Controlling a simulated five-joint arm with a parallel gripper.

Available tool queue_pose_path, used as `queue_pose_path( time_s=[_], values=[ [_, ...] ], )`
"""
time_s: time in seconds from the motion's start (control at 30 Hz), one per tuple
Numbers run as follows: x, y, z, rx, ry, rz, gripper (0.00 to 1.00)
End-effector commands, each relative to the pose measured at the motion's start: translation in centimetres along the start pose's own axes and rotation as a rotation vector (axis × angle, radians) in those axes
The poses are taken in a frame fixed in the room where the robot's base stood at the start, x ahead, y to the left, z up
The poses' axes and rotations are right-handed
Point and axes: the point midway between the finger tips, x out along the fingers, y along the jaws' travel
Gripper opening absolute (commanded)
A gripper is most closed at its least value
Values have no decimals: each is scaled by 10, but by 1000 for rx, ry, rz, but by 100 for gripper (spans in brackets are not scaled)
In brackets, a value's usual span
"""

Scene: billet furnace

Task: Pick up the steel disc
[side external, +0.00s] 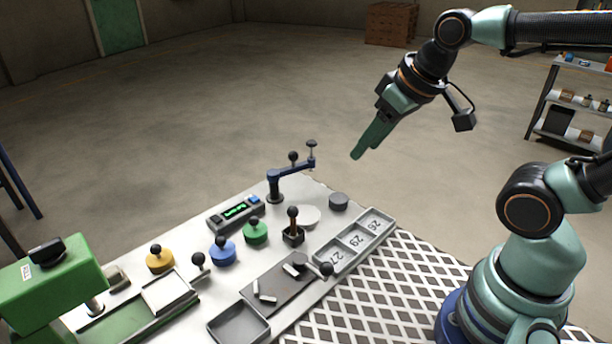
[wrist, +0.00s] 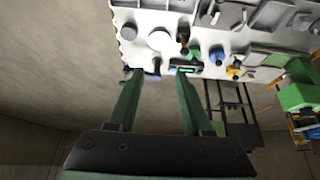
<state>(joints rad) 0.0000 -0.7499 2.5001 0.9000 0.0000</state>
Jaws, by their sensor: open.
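A dark grey disc (side external: 339,201), which looks like the steel disc, lies flat near the far right edge of the white worktop. In the wrist view it is the small grey disc (wrist: 128,32) at the top left. A larger, paler disc (side external: 309,216) lies beside it and also shows in the wrist view (wrist: 160,39). My gripper (side external: 357,154) is in the air, above and apart from the discs, pointing down to the left. In the wrist view its two fingers (wrist: 156,78) are spread with nothing between them.
A blue clamp arm (side external: 291,171) on a post stands behind the discs. A dark block with a knobbed lever (side external: 293,233) stands in front of them. A numbered tray (side external: 353,242) lies to the right, with several knobbed pieces to the left. Air around my gripper is clear.

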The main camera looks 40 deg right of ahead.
Motion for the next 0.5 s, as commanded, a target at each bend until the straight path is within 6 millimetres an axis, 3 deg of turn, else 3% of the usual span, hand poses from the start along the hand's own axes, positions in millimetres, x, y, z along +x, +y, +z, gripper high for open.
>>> queue_pose_path(
  time_s=[0.03,0.1,0.17,0.5],
  values=[
    [0,0,0,0,0,0,50],
    [0,0,0,0,0,0,77],
    [0,0,0,0,0,0,96],
    [0,1,-1,13,-4,1,96]
  ],
)
